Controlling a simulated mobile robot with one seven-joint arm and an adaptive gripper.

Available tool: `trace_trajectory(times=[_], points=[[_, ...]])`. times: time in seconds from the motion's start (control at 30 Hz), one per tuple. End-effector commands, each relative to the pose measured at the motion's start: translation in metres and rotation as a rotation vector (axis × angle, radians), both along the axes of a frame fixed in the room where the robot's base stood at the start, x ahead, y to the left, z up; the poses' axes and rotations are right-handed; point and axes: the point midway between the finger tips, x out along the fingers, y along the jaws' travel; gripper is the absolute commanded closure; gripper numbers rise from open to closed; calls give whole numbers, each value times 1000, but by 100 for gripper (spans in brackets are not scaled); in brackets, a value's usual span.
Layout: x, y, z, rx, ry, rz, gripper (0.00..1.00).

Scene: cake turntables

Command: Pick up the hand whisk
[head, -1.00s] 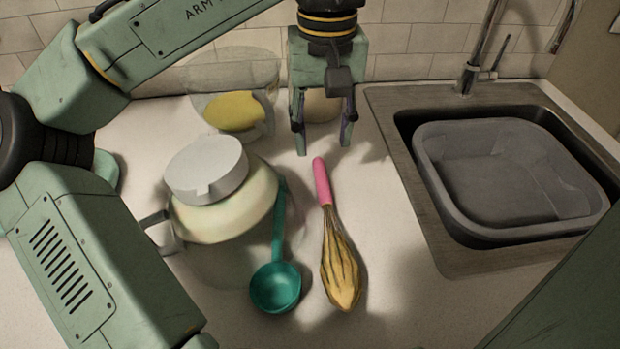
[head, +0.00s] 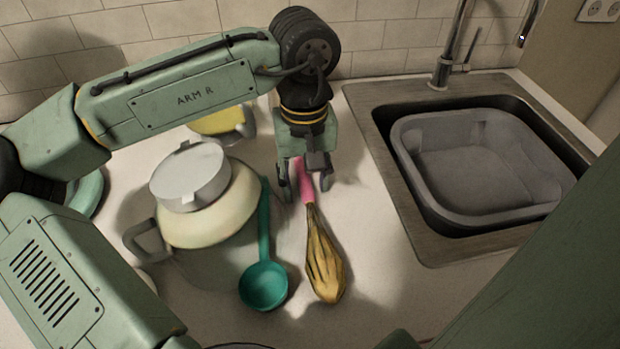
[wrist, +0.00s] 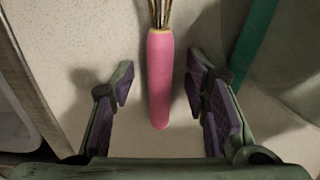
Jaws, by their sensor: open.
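The hand whisk (head: 324,254) lies on the counter with its pink handle toward the back and its wire head toward the front. The pink handle also shows in the wrist view (wrist: 160,78). My gripper (head: 306,193) is open and low over the handle. In the wrist view my gripper (wrist: 158,88) has one finger on each side of the handle, with a gap on both sides. Neither finger touches the handle there. Part of the handle is hidden behind my gripper in the head view.
A teal ladle (head: 264,285) lies close to the left of the whisk. A yellow-filled bowl (head: 218,122) is behind. A sink (head: 437,245) with a grey tub (head: 480,212) is right. The counter between whisk and sink is clear.

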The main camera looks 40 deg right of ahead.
Motion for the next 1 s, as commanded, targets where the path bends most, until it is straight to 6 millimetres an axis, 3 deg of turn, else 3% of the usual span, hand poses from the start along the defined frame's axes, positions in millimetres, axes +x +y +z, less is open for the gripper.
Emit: trace_trajectory(times=[0.07, 0.7, 1.0], points=[[0, 0, 0, 0, 0, 0, 58], [0, 0, 1, 0, -1, 0, 100], [0, 0, 1, 0, -1, 0, 100]])
